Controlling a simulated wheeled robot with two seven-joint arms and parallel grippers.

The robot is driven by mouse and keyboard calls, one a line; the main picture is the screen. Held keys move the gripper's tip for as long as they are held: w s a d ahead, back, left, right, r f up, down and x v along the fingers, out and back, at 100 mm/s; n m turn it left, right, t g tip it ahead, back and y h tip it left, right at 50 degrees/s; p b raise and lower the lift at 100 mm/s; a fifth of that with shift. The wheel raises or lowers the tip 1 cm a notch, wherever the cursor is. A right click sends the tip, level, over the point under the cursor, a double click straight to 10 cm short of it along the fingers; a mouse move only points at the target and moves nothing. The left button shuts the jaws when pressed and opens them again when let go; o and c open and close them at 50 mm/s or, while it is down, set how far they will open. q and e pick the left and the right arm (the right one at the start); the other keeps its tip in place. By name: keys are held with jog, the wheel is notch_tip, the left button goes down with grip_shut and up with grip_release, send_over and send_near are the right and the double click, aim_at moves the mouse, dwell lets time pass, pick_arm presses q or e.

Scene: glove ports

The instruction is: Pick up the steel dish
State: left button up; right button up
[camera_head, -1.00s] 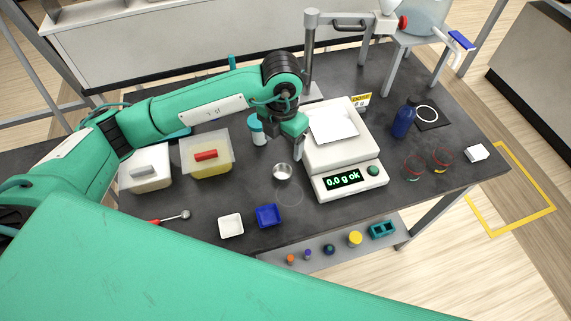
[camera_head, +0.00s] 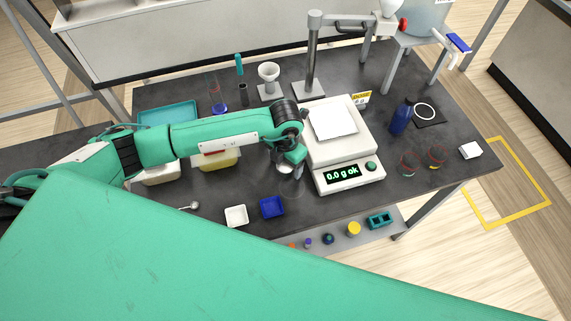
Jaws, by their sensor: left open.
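The steel dish (camera_head: 285,169) is a small round shiny cup on the dark bench, just left of the white balance (camera_head: 340,140). My left gripper (camera_head: 292,165) points down right over the dish and covers part of it. Its jaws are open, and I cannot tell whether a finger touches the dish. My right gripper is not in view.
A white tray (camera_head: 236,215) and a blue tray (camera_head: 271,207) lie in front of the dish. A spoon (camera_head: 188,206) lies further left. A blue bottle (camera_head: 401,118) stands right of the balance. A metal stand (camera_head: 312,60) rises behind it.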

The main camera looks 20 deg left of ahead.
pick_arm(q)
jog(key=c, duration=1)
jog(key=shift+c, duration=0.2)
jog(key=shift+r, duration=0.1)
